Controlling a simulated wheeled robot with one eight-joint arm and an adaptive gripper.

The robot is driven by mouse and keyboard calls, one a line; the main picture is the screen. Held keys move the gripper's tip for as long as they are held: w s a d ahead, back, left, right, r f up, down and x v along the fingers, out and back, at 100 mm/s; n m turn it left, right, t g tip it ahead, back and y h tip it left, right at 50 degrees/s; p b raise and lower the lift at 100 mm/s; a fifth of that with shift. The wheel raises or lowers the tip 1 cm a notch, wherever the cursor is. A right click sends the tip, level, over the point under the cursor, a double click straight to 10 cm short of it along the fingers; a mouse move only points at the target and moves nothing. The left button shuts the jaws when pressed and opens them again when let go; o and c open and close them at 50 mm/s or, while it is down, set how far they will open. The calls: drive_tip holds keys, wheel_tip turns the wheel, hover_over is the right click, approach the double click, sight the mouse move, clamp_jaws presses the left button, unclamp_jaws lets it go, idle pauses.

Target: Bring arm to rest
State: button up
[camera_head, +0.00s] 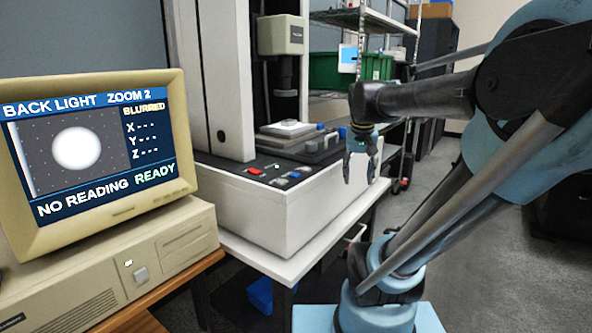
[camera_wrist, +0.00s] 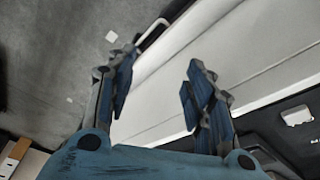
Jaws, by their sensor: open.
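My gripper (camera_head: 359,168) hangs in front of the white front side of the measuring machine (camera_head: 300,215), near its right corner, in the head view. In the wrist view my gripper (camera_wrist: 158,92) shows two blue fingers spread apart with nothing between them. The machine's white side (camera_wrist: 225,62) runs diagonally behind the fingers. My blue arm reaches in from the right of the head view, bent at the elbow.
A beige monitor (camera_head: 90,140) at left reads "BACK LIGHT ZOOM 2", "BLURRED", "NO READING" and "READY". A red button (camera_head: 255,171) is on the machine's front panel. A shelf with a green bin (camera_head: 324,72) stands behind. Grey floor (camera_head: 470,265) is open at right.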

drive_tip(key=s+f+n, duration=0.1)
drive_tip(key=s+f, duration=1.3)
drive_tip(key=f, duration=0.2)
drive_tip(key=shift+a+n+g+y, duration=0.15)
drive_tip(key=shift+n+g+y, duration=0.15)
drive_tip(key=shift+g, duration=0.1)
drive_tip(key=shift+w+f, duration=0.15)
drive_tip(key=shift+w, duration=0.25)
